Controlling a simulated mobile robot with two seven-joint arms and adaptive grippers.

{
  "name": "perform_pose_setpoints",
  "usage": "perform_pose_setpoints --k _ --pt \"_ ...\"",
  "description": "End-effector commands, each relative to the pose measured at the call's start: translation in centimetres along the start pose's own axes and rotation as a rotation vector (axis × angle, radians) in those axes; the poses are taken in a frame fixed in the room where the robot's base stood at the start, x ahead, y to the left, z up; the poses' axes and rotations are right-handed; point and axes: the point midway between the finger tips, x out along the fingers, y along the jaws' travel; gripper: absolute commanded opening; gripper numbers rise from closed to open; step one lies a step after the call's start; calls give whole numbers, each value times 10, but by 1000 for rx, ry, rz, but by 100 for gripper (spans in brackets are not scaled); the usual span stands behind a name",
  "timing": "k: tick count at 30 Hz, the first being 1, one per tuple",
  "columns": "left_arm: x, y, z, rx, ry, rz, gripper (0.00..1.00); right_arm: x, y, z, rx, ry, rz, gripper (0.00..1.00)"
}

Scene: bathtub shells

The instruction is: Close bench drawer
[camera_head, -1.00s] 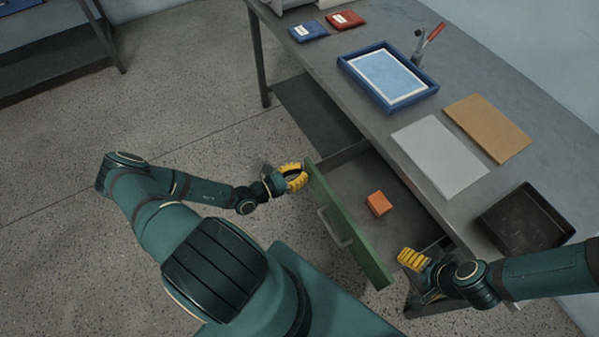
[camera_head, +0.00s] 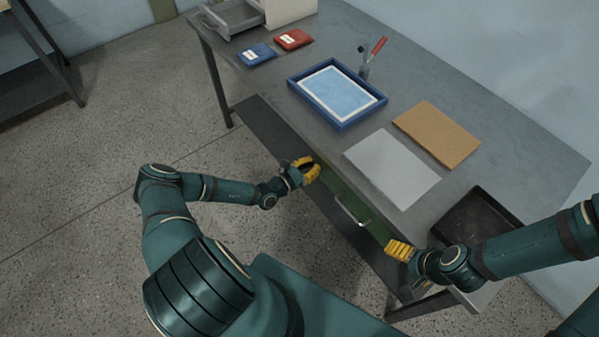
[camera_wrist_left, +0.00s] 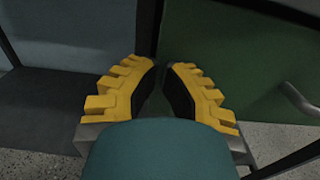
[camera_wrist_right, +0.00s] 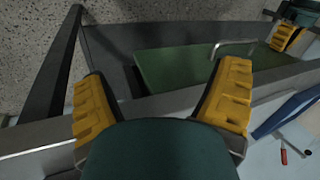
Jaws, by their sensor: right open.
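The green drawer front (camera_head: 374,220) sits under the bench top's near edge in the head view, with no drawer interior showing. Its metal handle (camera_head: 351,212) faces me. My left gripper (camera_head: 312,168) is at the front's left end. In the left wrist view its fingertips (camera_wrist_left: 161,68) are close together with a narrow gap, beside the green panel (camera_wrist_left: 245,55); nothing shows between them. My right gripper (camera_head: 397,249) is open and empty near the front's right end. The right wrist view shows its spread fingers (camera_wrist_right: 162,85) and the green front (camera_wrist_right: 175,70) beyond. Contact is unclear.
The grey bench (camera_head: 290,135) carries a blue tray (camera_head: 292,84), a grey sheet (camera_head: 390,168), a brown board (camera_head: 437,135), a dark tray (camera_head: 470,218) and red and blue packets. A lower shelf (camera_head: 268,128) and legs flank the drawer. Speckled floor (camera_head: 120,140) is open at left.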

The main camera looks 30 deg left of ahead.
Motion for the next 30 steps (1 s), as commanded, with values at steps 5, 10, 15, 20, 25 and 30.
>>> perform_pose_setpoints --k 5,10,15,20,25,30 --pt "20 0 0 0 -1 -1 0 0 0 0 0 1 0 89" --pt "27 0 0 0 0 0 0 -1 0 0 0 1 0 89" --pt "29 0 0 0 -1 0 0 -1 0 0 0 1 0 89" --pt "30 0 1 0 -2 0 0 -1 0 0 0 1 0 89" --pt "30 0 1 0 -3 0 0 -1 0 0 0 1 0 89" --pt "24 5 1 2 -2 -4 0 -2 0 -1 0 2 0 89"
